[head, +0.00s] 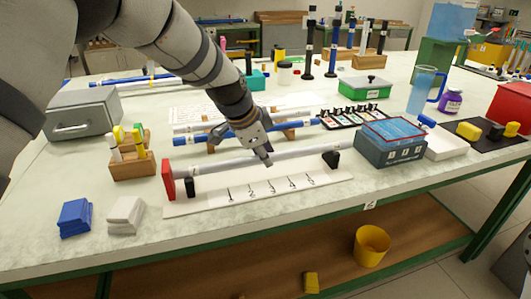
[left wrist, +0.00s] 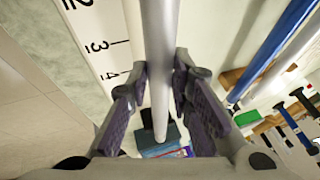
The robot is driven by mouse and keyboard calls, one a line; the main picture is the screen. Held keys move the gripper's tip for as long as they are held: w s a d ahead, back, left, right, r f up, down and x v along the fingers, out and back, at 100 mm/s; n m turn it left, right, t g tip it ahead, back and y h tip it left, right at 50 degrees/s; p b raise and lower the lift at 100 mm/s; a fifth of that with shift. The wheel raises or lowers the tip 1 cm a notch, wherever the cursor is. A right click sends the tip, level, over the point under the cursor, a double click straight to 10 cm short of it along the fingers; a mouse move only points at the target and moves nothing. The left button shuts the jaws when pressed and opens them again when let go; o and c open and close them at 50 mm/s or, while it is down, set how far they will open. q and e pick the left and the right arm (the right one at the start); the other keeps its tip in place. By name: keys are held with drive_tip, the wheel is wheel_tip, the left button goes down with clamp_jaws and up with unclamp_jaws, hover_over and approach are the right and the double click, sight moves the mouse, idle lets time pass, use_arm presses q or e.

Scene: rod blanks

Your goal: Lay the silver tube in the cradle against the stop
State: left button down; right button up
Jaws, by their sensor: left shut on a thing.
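The silver tube (head: 225,165) is long and grey, and lies roughly level over the white numbered board (head: 235,203). My left gripper (head: 264,160) is shut on it near its middle. The left wrist view also shows the tube (left wrist: 160,60) running between the fingers (left wrist: 162,105). The cradle has a left black support (head: 190,187) and a right black support (head: 331,159). The red stop (head: 168,180) stands at the left end, close to the tube's left end. The tube appears above or just behind the left support; I cannot tell whether it touches. My right gripper is not in view.
Behind, a wooden rack (head: 289,133) bears a blue rod (head: 220,134) and a pale rod. A blue-grey box (head: 391,148) stands right of the cradle. A wooden block holder (head: 133,166) stands left. The table front is clear beside blue (head: 75,217) and white blocks (head: 124,214).

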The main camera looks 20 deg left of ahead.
use_arm(q)
drive_tip(key=c, duration=1.4)
unclamp_jaws()
drive_tip(key=shift+a, duration=0.1)
drive_tip(key=shift+o, duration=0.2)
